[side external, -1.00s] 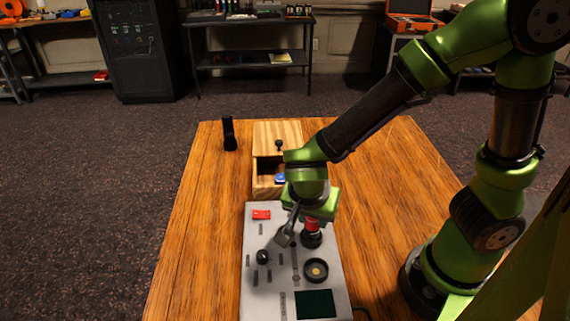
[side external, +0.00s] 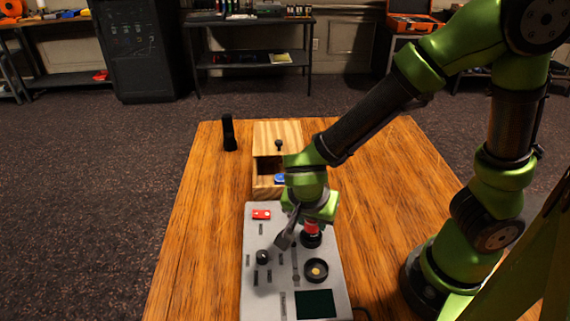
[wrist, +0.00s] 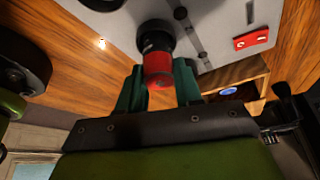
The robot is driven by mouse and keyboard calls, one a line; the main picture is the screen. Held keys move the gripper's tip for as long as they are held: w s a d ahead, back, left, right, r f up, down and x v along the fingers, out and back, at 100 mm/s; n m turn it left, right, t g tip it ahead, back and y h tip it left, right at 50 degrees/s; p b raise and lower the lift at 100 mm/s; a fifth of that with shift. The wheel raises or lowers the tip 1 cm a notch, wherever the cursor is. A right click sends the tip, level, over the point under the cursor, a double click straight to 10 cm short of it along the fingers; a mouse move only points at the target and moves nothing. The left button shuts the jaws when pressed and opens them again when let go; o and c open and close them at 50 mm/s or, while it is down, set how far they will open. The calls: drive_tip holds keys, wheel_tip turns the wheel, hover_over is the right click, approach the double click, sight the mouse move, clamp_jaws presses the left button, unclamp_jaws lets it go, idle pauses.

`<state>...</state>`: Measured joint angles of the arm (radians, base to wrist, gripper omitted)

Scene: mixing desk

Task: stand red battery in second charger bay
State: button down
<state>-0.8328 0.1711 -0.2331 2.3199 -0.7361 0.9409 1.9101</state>
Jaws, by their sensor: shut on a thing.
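The red battery (side external: 312,226) is upright at the right side of the grey desk panel (side external: 256,290). My gripper (wrist: 160,78) is shut on it, with one green finger on each side of the red body (wrist: 158,69) in the wrist view. The battery's lower end meets a black round bay (side external: 311,240), which also shows in the wrist view (wrist: 154,34). I cannot tell how deep it sits. Another round bay (side external: 316,271), nearer the screen, is empty with a gold disc at its bottom.
A wooden box (side external: 270,184) with a blue item (side external: 279,179) inside stands behind the panel. A red switch block (side external: 261,214) and a black knob (side external: 262,257) are on the panel. A black upright object (side external: 229,133) stands at the table's back left. The table's left side is clear.

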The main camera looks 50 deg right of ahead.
drive_tip(key=shift+f, duration=0.25)
drive_tip(key=c, duration=1)
unclamp_jaws()
drive_tip(key=shift+c, duration=0.2)
drive_tip(key=v, duration=1.1)
